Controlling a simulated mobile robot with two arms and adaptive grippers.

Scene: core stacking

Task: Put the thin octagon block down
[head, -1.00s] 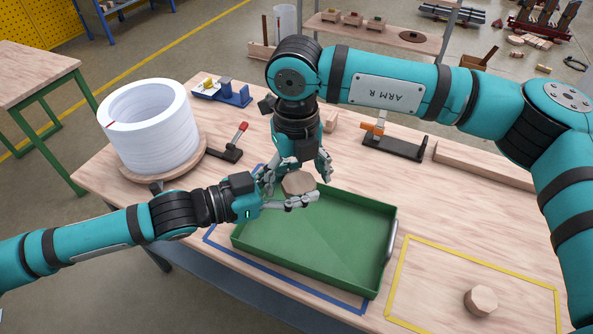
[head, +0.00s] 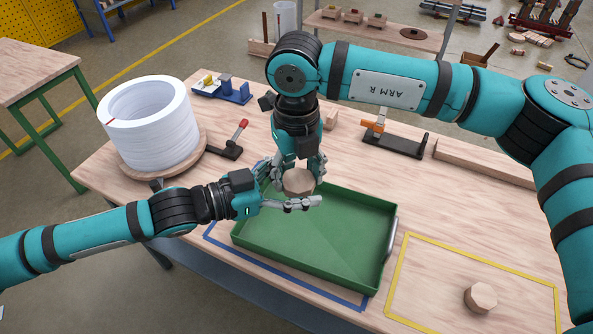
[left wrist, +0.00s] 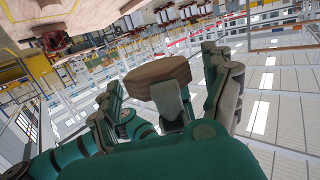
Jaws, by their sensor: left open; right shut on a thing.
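The thin octagon block (head: 298,183), pale wood, is held above the far left part of the green tray (head: 345,280). My right gripper (head: 299,177) points down and is shut on it. My left gripper (head: 294,184) is open, with its fingers still around or beside the block; I cannot tell whether they touch it. In the left wrist view, the block (left wrist: 158,72) shows between the spread left fingers, with a grey finger pad overlapping its lower edge. The fingers hide part of the block.
Another octagonal wooden block (head: 481,298) lies inside the yellow outline (head: 403,262) at right. A white ring stack (head: 150,128) stands on a round board at left. Toggle clamps (head: 393,140) stand behind the tray. The tray looks empty.

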